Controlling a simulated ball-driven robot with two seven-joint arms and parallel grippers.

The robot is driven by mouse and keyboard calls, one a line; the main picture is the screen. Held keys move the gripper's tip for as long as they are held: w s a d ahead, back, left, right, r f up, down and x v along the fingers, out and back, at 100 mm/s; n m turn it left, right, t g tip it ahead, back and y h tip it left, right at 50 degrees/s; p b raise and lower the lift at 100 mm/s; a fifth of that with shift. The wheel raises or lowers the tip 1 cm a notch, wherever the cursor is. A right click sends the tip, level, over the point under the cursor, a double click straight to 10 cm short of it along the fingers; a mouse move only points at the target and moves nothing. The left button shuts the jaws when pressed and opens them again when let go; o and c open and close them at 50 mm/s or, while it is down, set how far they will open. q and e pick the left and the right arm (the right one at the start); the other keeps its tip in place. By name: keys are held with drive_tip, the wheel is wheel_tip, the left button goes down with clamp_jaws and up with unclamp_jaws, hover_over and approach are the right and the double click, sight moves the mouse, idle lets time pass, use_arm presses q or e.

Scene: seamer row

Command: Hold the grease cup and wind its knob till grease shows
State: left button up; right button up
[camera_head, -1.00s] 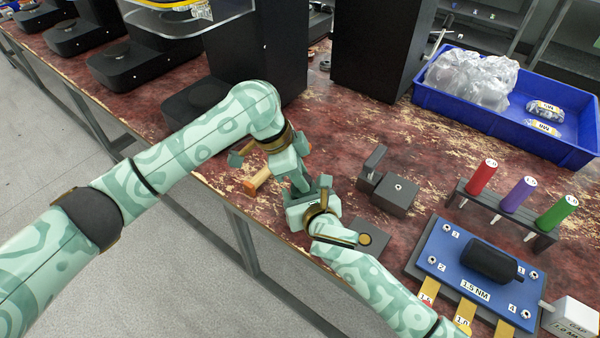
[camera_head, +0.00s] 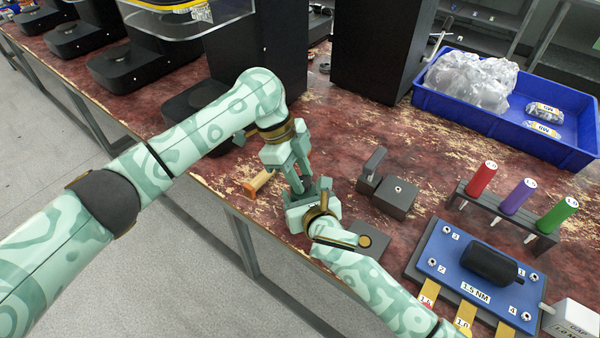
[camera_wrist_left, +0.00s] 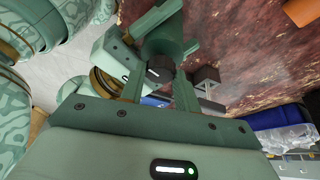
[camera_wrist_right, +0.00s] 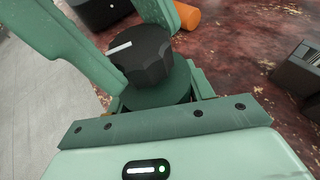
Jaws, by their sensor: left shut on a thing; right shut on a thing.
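The grease cup shows in the right wrist view as a dark ribbed knob (camera_wrist_right: 142,58) with a white line on its top, above a round green body (camera_wrist_right: 158,92). The knob also shows in the left wrist view (camera_wrist_left: 160,68). My right gripper (camera_head: 310,192) is shut on the cup's body and holds it above the bench's front edge. My left gripper (camera_head: 298,180) comes down from above, shut on the knob, with one finger on each side. In the head view the fingers hide most of the cup. I see no grease in these views.
An orange cylinder (camera_head: 258,183) lies on the bench beside the grippers. Dark blocks (camera_head: 395,197) stand to the right. Further right are a blue plate (camera_head: 450,245), a rack of coloured handles (camera_head: 500,215) and a blue bin (camera_head: 560,150) with bags.

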use_arm(q)
drive_tip(key=shift+w+a, duration=0.1)
drive_tip(key=shift+a, duration=0.1)
drive_tip(key=o, duration=0.7)
drive_tip(key=shift+d, duration=0.1)
drive_tip(key=shift+r, duration=0.1)
drive_tip(key=v, duration=1.1)
drive_tip(key=shift+r, duration=0.4)
